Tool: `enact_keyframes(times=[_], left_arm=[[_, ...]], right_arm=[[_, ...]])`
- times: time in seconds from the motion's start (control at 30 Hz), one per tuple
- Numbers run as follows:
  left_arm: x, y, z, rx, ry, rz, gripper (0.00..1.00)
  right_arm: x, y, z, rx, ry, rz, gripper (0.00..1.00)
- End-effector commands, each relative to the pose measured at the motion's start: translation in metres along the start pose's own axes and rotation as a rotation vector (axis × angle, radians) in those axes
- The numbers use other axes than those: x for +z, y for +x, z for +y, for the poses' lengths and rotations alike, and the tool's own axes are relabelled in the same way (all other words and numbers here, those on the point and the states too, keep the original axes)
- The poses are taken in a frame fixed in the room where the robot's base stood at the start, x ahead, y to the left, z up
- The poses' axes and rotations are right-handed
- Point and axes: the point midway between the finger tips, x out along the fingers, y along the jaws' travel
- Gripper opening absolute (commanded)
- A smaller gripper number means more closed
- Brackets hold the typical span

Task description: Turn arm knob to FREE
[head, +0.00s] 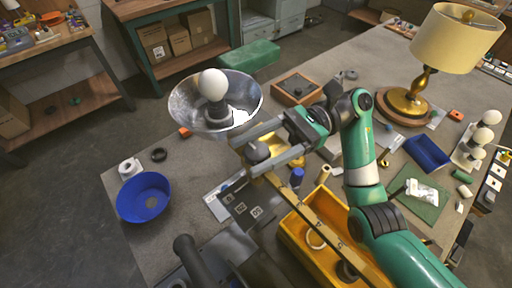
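The dark grey round arm knob (257,151) sits at the upper end of the long brass-coloured lamp arm (322,232). My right gripper (250,153) has one finger on each side of the knob. The knob nearly fills the gap; I cannot tell whether both fingers touch it. No FREE marking is readable, and the knob's turn position cannot be made out. A silver bowl-shaped reflector (184,102) with a white bulb (212,84) is just beyond the gripper to the left.
A yellow bin (292,236) lies under the lamp arm. A blue bowl (143,197) and a white roll (130,168) stand at the left table edge. A brass table lamp (408,100) with a cream shade stands at the back right. A wooden box (297,88) is behind the gripper.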

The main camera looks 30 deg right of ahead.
Motion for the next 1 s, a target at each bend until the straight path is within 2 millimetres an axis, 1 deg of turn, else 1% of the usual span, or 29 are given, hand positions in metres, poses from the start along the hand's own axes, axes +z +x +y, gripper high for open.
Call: enact_keyframes(times=[0.17,0.27,0.5,0.63,0.73,1.0], left_arm=[[0.000,0.000,0.000,0.000,0.000,0.000,0.50],[0.000,0.000,0.000,0.000,0.000,0.000,0.50],[0.000,0.000,0.000,0.000,0.000,0.000,0.50],[0.001,-0.001,0.000,0.000,0.000,0.000,0.50],[0.001,-0.001,0.000,0.000,0.000,0.000,0.50],[0.001,-0.001,0.000,0.000,0.000,0.000,0.50]], right_arm=[[0.000,-0.001,0.000,-0.001,0.000,-0.001,0.67],[0.000,-0.010,-0.001,-0.002,0.001,-0.001,0.67],[0.001,-0.055,0.000,-0.004,0.002,-0.001,0.67],[0.000,-0.071,0.000,-0.002,0.001,0.000,0.67],[0.000,-0.075,0.000,0.000,0.000,-0.001,0.67],[0.000,-0.075,0.000,0.000,0.000,0.000,0.67]])
